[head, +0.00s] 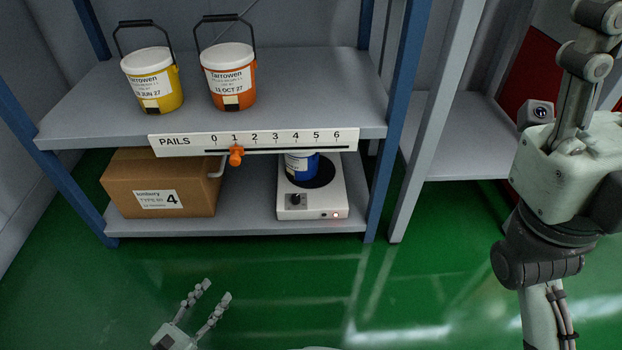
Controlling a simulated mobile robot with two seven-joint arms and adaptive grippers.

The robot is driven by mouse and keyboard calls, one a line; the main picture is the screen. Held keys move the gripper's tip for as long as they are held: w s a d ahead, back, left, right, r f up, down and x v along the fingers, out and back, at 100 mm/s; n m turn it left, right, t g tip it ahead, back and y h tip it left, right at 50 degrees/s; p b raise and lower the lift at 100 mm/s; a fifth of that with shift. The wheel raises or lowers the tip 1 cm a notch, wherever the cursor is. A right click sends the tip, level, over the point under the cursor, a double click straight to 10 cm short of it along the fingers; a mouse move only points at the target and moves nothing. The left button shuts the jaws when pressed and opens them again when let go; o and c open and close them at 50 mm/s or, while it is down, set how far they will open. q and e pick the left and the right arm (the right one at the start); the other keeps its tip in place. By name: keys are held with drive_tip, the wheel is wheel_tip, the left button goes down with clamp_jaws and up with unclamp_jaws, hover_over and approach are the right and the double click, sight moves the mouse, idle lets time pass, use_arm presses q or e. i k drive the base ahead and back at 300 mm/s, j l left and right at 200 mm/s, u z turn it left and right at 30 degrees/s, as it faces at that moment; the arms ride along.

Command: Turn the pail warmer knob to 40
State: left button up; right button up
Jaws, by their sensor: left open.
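The pail warmer (312,208) is a white box with a dark round plate on the lower shelf. A blue pail (301,167) stands on it, its top hidden by the upper shelf and the number strip. The warmer's dark knob (295,200) is on its front face at the left. A small light shows at the front right. The knob's marks are too small to read. My left gripper (207,294) is open and empty over the green floor, in front of the shelves and well short of the warmer. My right gripper is not in view.
A PAILS strip (290,139) with an orange slider (236,156) at 1 hangs above the warmer. A cardboard box (130,186) stands left on the lower shelf. A yellow pail (152,84) and an orange pail (229,80) stand above. Blue posts flank the shelves.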

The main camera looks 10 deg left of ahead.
sight(295, 200)
drive_tip(key=i+l, duration=0.25)
drive_tip(key=i, duration=0.25)
drive_tip(key=i+l, duration=0.25)
drive_tip(key=i, duration=0.2)
